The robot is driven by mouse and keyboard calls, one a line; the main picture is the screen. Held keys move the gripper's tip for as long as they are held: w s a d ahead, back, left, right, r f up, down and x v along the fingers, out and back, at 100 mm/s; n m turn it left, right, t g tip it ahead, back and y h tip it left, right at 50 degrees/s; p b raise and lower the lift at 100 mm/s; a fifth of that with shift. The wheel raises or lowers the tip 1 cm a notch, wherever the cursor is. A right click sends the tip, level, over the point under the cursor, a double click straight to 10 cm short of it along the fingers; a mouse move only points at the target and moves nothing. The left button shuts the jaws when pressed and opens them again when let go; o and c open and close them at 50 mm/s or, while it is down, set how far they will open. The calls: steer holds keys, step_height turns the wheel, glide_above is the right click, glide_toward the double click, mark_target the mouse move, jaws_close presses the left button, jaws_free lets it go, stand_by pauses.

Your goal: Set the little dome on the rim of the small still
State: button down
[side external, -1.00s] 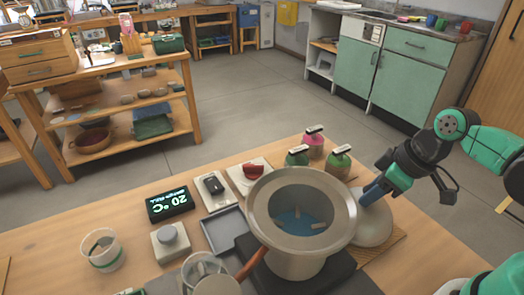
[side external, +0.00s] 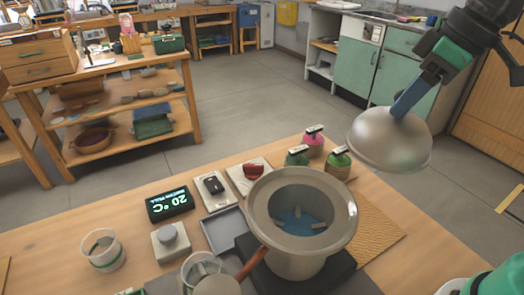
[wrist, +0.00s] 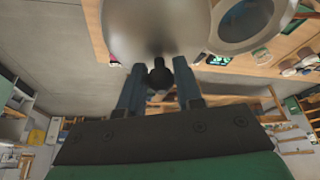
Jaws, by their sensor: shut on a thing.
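The little dome (side external: 388,143) is a shiny metal cap, held in the air to the right of the small still and above its rim height. My gripper (side external: 403,108) is shut on the dome's top knob; in the wrist view my gripper (wrist: 160,80) has the dark knob (wrist: 160,77) between its fingers, with the dome (wrist: 150,30) beyond. The small still (side external: 290,270) is a grey pot with a wide open rim (side external: 345,235) and blue liquid inside. The still's rim also shows in the wrist view (wrist: 213,40), beside the dome.
A woven mat (side external: 375,230) lies bare right of the still. Behind it stand small bottles (side external: 338,165). A display reading 20 °C (side external: 170,202), switches (side external: 213,188), a grey tray (side external: 222,230) and a glass beaker (side external: 102,250) lie to the left.

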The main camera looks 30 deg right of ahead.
steer(key=shift+a+r, duration=0.15)
steer(key=shift+r, duration=0.25)
steer(key=a+n+g+y, duration=0.15)
steer(key=a+n, duration=0.45)
steer(key=a, duration=0.9)
steer(key=shift+w+d+f, duration=0.1)
steer(key=shift+d+f, duration=0.05)
steer(key=shift+f, duration=1.1)
steer(key=shift+d+f, duration=0.1)
steer(key=shift+f, duration=1.1)
steer(key=shift+f, duration=0.15)
steer(key=c, duration=0.5)
jaws_free()
